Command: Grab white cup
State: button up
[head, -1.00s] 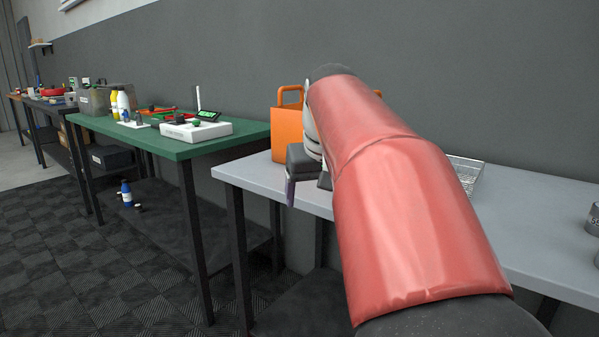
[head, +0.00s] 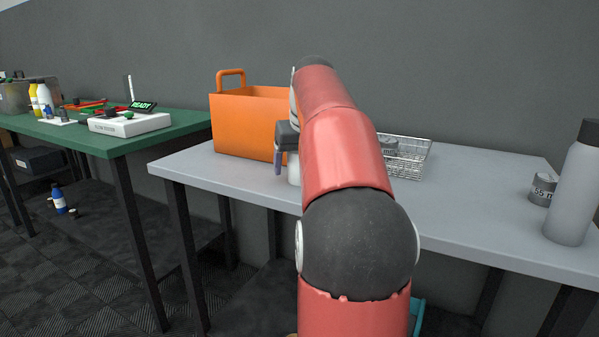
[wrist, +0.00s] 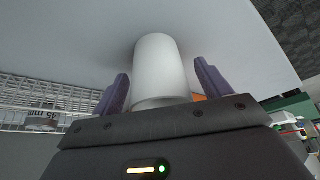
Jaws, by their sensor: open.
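The white cup (wrist: 160,70) stands on the grey table and shows in the wrist view between the two purple fingers of my gripper (wrist: 158,85). The fingers are open, with a gap on each side of the cup. In the head view a small white part of the cup (head: 294,170) shows beside my gripper (head: 282,162); my red arm hides the rest.
On the grey table (head: 470,210) an orange tote (head: 240,125) stands behind on the left. A wire basket (head: 408,155) is behind my arm. A grey bottle (head: 574,195) and a 55 mm part (head: 543,188) stand at the right. A green table (head: 170,138) is at left.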

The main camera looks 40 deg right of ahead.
jog(key=shift+w+f, duration=0.15)
jog(key=shift+f, duration=0.15)
jog(key=shift+c, duration=0.5)
jog(key=c, duration=1)
jog(key=shift+o, duration=0.2)
jog(key=shift+r, duration=0.1)
